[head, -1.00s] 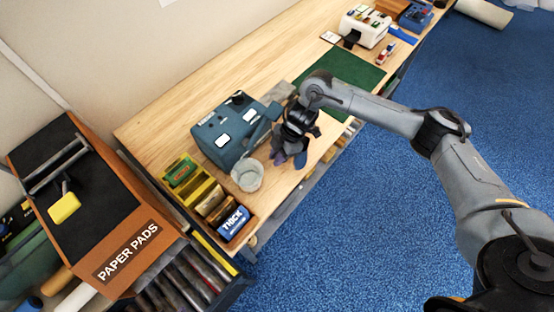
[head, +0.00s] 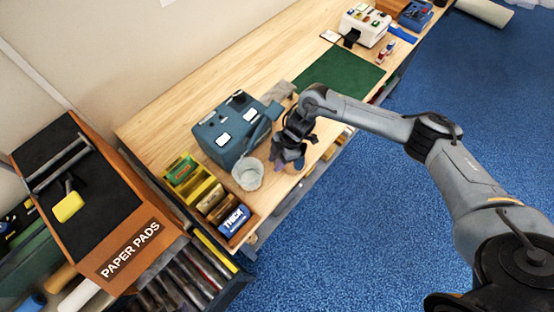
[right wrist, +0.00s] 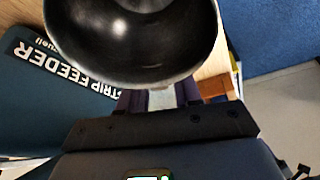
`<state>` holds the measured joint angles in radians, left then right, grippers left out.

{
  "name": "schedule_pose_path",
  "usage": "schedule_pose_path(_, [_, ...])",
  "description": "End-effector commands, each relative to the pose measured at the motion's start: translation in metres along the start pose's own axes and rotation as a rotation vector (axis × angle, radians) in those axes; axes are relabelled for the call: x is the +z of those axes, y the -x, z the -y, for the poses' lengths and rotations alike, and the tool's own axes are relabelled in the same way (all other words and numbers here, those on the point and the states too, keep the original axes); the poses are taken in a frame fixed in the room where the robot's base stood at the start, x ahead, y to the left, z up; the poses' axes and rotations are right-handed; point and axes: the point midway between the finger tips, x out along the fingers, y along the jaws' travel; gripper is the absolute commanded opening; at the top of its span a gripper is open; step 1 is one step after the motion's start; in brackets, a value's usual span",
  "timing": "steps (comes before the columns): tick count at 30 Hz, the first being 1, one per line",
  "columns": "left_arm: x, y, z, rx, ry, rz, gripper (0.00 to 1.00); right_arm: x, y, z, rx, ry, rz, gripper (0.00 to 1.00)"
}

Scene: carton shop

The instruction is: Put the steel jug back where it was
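The steel jug (head: 248,175) stands upright on the wooden bench, in front of the blue-grey strip feeder (head: 222,143), and looks pale grey in the head view. My right gripper (head: 288,162) is low over the bench, just right of the jug. In the right wrist view the jug's dark shiny bowl (right wrist: 135,45) fills the top and hides the fingertips. A pale grey strip shows between my right gripper's fingers (right wrist: 161,97); whether they are closed on the jug's handle is unclear. My left gripper is not in view.
A divided tray (head: 247,234) with several small boxes stands just left of the jug. A green mat (head: 340,82) lies farther right, and a white machine (head: 364,27) stands beyond it. The paper pads unit (head: 118,262) is at the left. The bench's front edge is close.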

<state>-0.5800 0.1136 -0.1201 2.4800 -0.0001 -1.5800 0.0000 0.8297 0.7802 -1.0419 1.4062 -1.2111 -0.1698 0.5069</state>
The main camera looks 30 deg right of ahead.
Motion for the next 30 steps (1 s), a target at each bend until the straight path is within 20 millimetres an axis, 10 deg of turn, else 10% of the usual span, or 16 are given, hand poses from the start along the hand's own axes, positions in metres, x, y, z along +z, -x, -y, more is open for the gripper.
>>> schedule_pose_path(16, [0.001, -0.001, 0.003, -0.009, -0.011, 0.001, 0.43, 0.0, 0.011, -0.001, 0.001, 0.001, 0.0, 0.45])
schedule_pose_path(30, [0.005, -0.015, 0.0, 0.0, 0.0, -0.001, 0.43, 0.0, 0.091, -0.001, 0.003, 0.001, 0.001, 0.45])
